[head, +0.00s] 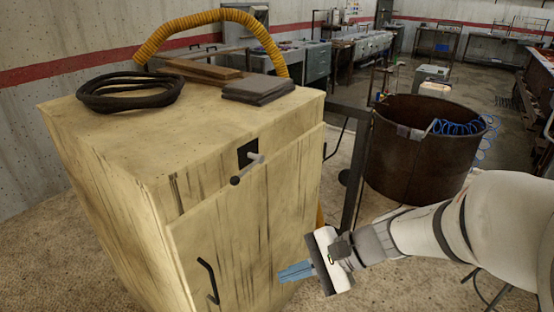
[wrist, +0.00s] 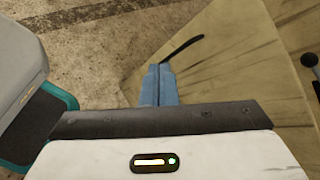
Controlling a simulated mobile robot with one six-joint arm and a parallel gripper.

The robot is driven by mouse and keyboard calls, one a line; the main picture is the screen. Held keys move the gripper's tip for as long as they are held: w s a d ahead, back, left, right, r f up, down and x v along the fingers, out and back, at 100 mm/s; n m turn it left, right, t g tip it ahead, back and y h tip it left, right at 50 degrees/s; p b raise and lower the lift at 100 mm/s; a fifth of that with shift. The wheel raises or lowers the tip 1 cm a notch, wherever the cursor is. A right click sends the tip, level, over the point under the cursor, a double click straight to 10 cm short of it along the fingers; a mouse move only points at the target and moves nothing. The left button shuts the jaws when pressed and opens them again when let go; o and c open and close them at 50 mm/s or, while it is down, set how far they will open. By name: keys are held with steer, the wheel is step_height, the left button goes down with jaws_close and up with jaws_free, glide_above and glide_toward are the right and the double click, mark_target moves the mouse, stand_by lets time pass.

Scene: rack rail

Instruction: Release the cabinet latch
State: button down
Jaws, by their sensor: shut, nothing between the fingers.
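The cabinet (head: 120,150) is a worn cream-coloured box at the left of the head view. Its latch (head: 248,166) is near the top of the front, a grey stub and a bar with a black knob on a black plate. Part of the latch (wrist: 309,60) shows at the right edge of the wrist view. The cabinet door (head: 245,225) is below, with a black curved handle (head: 208,281); the handle also shows in the wrist view (wrist: 183,47). My gripper (head: 282,274) is shut and empty, in front of the door, lower than the latch and right of the handle.
A black hose coil (head: 130,90), dark flat pads (head: 258,89) and a yellow hose (head: 205,17) lie on or behind the cabinet top. A dark post (head: 357,170) and a rusty drum (head: 425,155) stand to the right.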

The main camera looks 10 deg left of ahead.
mark_target(248, 169)
steer(key=w+a+m+t+y, duration=0.2)
steer(key=w+m+t+y, duration=0.3)
steer(key=w+m+t, duration=0.75)
steer(key=w+a+r+g+p, duration=0.2)
steer(key=w+a+r, duration=0.3)
steer(key=w+a, duration=0.2)
steer(key=a, duration=0.2)
steer(key=shift+w+a+g, duration=0.3)
steer(key=shift+a+g, duration=0.05)
steer(key=shift+m, duration=0.25)
